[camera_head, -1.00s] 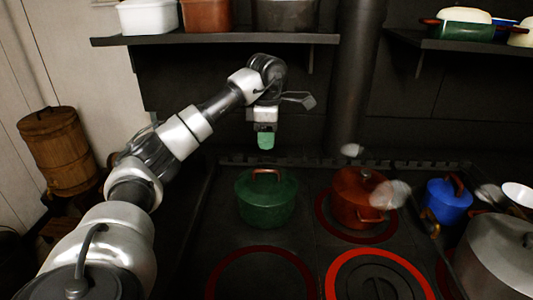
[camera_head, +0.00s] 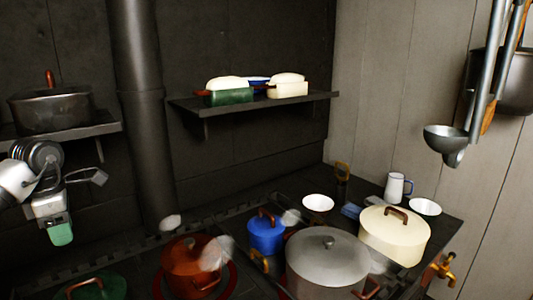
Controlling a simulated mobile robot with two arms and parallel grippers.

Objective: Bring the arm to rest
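My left gripper (camera_head: 60,233) hangs at the left edge of the head view, pointing down, with a green tip. It is in the air below the left shelf and above the back of the stove. I see nothing held in it, but its two fingers cannot be told apart. Only the end of my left arm shows. Below it, a green pot (camera_head: 92,289) is cut off by the bottom edge of the picture. My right gripper is not in view.
On the stove stand a red pot (camera_head: 190,262), a blue pot (camera_head: 266,236), a large grey pot (camera_head: 327,262) and a cream pot (camera_head: 394,238). A stovepipe (camera_head: 142,130) rises right of my gripper. A ladle (camera_head: 446,141) hangs at the right. A shelf (camera_head: 250,105) holds dishes.

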